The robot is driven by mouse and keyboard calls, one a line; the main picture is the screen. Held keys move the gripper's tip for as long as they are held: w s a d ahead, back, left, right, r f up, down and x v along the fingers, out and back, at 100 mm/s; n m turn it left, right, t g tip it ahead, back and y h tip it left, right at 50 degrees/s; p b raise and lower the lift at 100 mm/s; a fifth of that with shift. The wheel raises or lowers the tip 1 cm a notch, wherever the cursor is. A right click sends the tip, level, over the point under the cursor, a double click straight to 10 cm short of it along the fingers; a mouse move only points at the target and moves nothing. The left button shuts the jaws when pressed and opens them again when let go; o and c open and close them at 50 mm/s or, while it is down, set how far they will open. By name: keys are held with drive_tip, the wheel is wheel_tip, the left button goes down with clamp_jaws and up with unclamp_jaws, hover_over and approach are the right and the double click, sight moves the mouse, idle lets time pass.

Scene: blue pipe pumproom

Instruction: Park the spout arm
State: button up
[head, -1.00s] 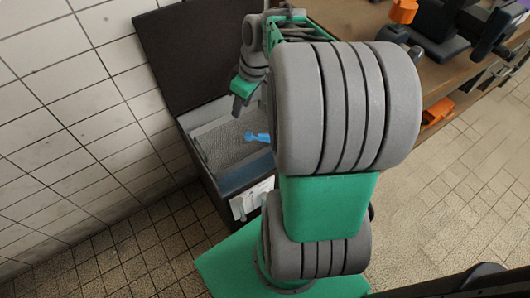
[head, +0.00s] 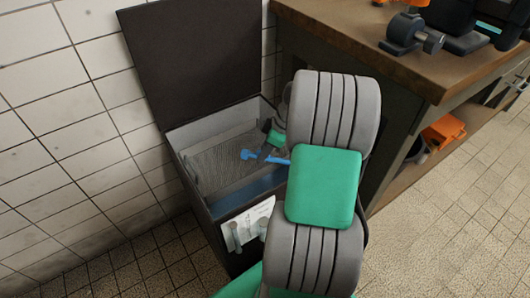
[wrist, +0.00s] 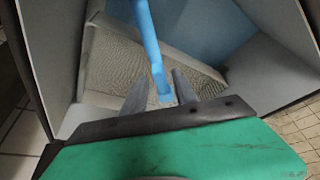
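The blue spout arm (head: 270,158) shows inside the open grey sink box, with a small rounded end at its left. In the wrist view, the blue spout arm (wrist: 148,40) runs from the top edge down to a bent tip. My gripper (wrist: 159,88) is open, its two grey fingers apart on either side of that tip in the picture. I cannot tell whether either finger touches it. In the head view my arm hides the right part of the box and most of my gripper; only a green and grey part shows over the basin.
The box (head: 186,178) has a dark raised lid (head: 195,55) against the tiled wall and a paper sheet (head: 246,224) on its front. A wooden workbench (head: 345,28) with tools stands close to the right. An orange bin (head: 444,130) sits on its lower shelf.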

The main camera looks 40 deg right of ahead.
drive_tip(key=shift+c, duration=0.2)
clamp_jaws()
idle(1.1)
